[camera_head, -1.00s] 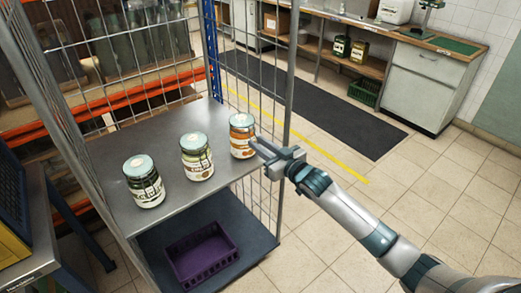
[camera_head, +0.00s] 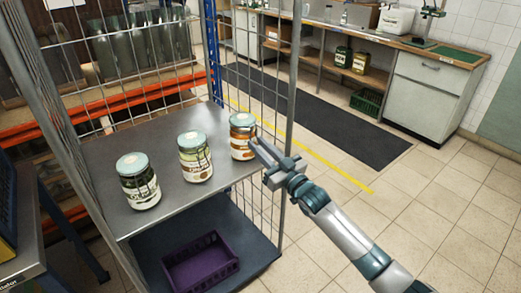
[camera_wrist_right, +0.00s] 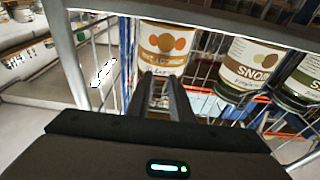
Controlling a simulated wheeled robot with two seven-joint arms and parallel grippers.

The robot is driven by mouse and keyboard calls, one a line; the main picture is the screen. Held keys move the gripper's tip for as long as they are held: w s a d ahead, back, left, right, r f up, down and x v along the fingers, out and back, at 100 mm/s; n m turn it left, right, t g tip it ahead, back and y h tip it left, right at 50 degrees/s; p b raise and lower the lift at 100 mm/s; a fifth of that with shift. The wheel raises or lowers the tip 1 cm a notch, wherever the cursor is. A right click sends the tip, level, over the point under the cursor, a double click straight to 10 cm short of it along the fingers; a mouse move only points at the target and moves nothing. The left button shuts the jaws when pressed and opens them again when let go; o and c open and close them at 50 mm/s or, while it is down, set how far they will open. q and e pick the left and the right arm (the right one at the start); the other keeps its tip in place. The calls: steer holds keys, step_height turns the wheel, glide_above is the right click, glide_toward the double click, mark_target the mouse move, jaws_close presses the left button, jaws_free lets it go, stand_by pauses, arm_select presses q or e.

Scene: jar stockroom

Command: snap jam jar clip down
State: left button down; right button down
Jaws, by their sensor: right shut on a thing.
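The jar with orange fruit on its label (camera_head: 242,138) stands upright at the right end of the cart's top shelf, under a pale blue-green lid. It also shows in the right wrist view (camera_wrist_right: 162,48), straight ahead of the fingers. My right gripper (camera_head: 256,146) is at the jar's right front side, its fingers close together. In the right wrist view its fingertips (camera_wrist_right: 158,82) reach the lower part of the label. The jar's clip is too small to make out and seems hidden at the fingertips. My left gripper is not in view.
A green-label jar (camera_head: 195,160) and a dark jar (camera_head: 139,184) stand left on the same grey shelf (camera_head: 172,200). Wire mesh sides and a corner post (camera_head: 289,100) enclose the cart. A purple crate (camera_head: 201,262) sits on the lower deck. Tiled floor lies open at right.

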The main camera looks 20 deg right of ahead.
steer(key=c, duration=1.7)
jaws_free()
steer(key=shift+c, duration=0.2)
